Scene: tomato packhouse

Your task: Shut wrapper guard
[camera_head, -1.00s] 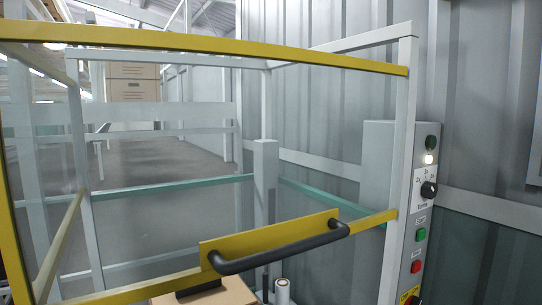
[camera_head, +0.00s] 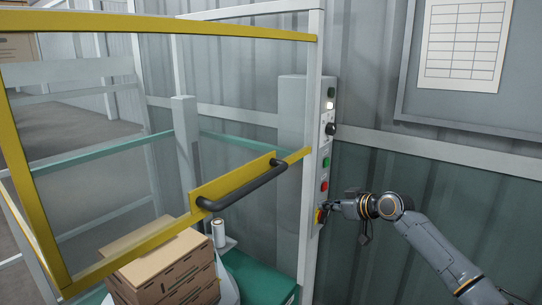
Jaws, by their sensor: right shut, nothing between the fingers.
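The wrapper guard (camera_head: 42,171) is a clear panel in a yellow frame. Its lower yellow bar carries a black handle (camera_head: 243,187). The panel hangs in front of the wrapper's pale frame, above stacked cardboard boxes. A control panel (camera_head: 328,130) with a lit white lamp, a black knob, and green and red buttons is on the right post. My right gripper (camera_head: 326,207) is shut and small in view, at the red and yellow control low on this panel; whether it touches cannot be told. My left gripper is not in view.
Cardboard boxes (camera_head: 167,268) stand stacked under the guard, beside a white film roll (camera_head: 218,234) and a green surface (camera_head: 258,276). A corrugated wall with a board and a paper chart (camera_head: 465,44) is on the right.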

